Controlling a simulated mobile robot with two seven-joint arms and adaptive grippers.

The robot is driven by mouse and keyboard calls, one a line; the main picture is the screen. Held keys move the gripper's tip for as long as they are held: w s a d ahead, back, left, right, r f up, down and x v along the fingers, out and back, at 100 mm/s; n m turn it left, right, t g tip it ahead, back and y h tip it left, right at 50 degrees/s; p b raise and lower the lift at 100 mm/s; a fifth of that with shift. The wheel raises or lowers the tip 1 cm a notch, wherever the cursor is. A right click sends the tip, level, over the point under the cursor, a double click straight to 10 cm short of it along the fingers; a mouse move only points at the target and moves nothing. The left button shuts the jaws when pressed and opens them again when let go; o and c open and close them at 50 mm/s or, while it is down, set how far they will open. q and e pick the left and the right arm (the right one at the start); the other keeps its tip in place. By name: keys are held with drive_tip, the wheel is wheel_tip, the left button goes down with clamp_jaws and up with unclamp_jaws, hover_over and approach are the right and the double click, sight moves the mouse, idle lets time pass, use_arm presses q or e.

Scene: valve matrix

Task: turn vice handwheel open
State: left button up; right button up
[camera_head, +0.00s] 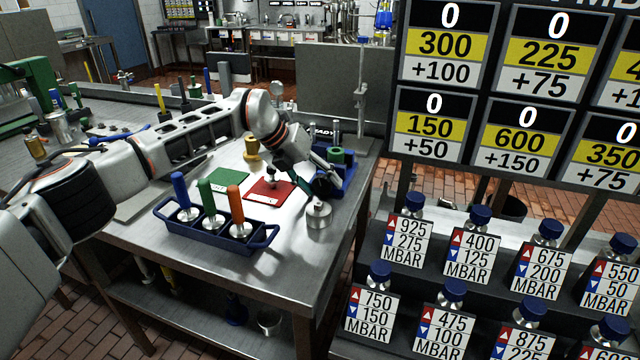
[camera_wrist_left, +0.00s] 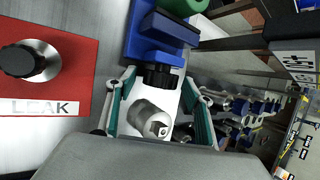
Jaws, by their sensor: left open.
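The blue vice (camera_head: 348,174) stands near the table's right edge with a green piece (camera_head: 337,155) in it. It also shows at the top of the left wrist view (camera_wrist_left: 150,38). A black ribbed handwheel (camera_wrist_left: 158,76) sticks out of its near side in that view. My left gripper (camera_head: 318,184) reaches down beside the vice. In the wrist view its teal fingers (camera_wrist_left: 160,92) stand apart on either side of the handwheel; contact cannot be told. In the head view the handwheel is hidden by the gripper. My right gripper is not in view.
A silver canister (camera_head: 319,214) stands just in front of the gripper. A blue tray (camera_head: 185,232) holds three coloured-handled tools. The table's right edge is close.

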use_arm(q)
drive_tip(key=v, duration=1.1)
drive_tip(key=shift+a+r, duration=0.15)
drive_tip(key=shift+r, duration=0.15)
drive_tip(key=shift+s, duration=0.15)
